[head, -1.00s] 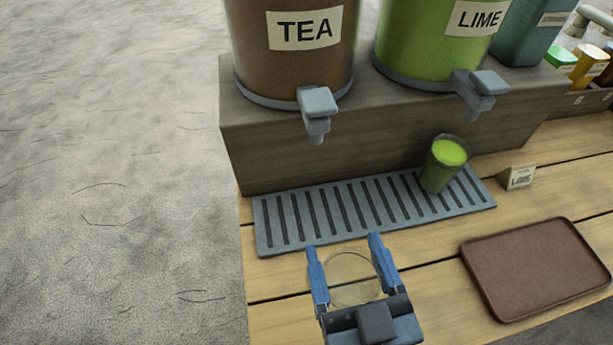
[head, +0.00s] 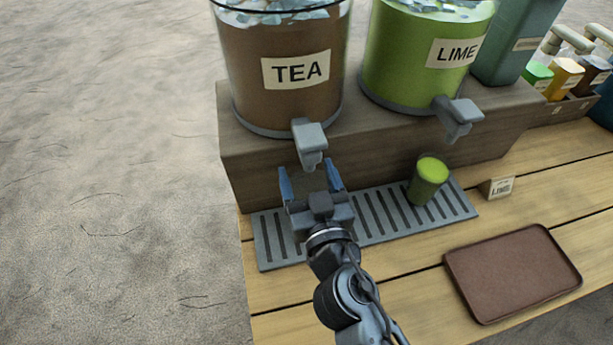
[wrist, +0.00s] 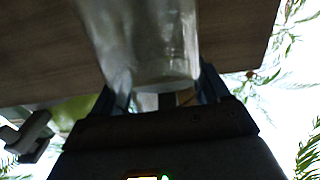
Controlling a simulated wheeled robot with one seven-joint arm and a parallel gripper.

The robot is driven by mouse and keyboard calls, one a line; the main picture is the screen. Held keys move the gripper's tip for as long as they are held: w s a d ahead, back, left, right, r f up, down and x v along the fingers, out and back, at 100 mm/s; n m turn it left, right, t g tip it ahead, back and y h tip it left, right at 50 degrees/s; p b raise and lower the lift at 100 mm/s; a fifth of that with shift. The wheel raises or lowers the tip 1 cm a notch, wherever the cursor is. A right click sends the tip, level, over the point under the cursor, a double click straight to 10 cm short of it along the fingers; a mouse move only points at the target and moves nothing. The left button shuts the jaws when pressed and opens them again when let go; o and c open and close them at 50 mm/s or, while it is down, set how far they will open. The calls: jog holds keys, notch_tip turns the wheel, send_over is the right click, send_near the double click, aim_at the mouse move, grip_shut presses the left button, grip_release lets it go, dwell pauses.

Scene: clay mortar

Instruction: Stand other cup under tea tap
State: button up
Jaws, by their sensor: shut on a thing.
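My gripper (head: 309,181) is shut on a clear, empty-looking cup (wrist: 145,45), which fills the middle of the wrist view between the fingers. In the head view the cup is hard to make out between the blue fingers. The gripper is over the left part of the slatted drip tray (head: 262,242), close below the grey tea tap (head: 309,142) on the brown TEA dispenser (head: 280,100). Whether the cup touches the tray is hidden by my gripper and wrist. The other cup, green-filled (head: 428,180), stands on the tray's right part below the lime tap (head: 458,118).
The green LIME dispenser (head: 415,60) stands beside the tea one on a wooden riser (head: 240,170). A small LIME sign (head: 498,187) stands right of the tray. A brown serving tray (head: 512,272) lies at front right. Bare planks lie between the two trays.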

aim_at(306, 183)
jog(key=shift+w+a+f+b, duration=0.1)
jog(key=shift+w+f+b, duration=0.15)
jog(key=shift+f, duration=0.35)
jog(key=shift+w+f+b, duration=0.1)
jog(key=shift+f+b, duration=0.15)
jog(key=shift+f, duration=0.3)
jog(key=shift+w+a+f+b, duration=0.1)
jog(key=shift+w+f+b, duration=0.15)
jog(key=shift+f, duration=0.35)
jog(key=shift+f, duration=0.25)
jog(key=o, duration=1.3)
jog(key=shift+r, duration=0.1)
jog(key=shift+r, duration=0.25)
jog(key=b+v, duration=0.4)
jog(key=v, duration=0.8)
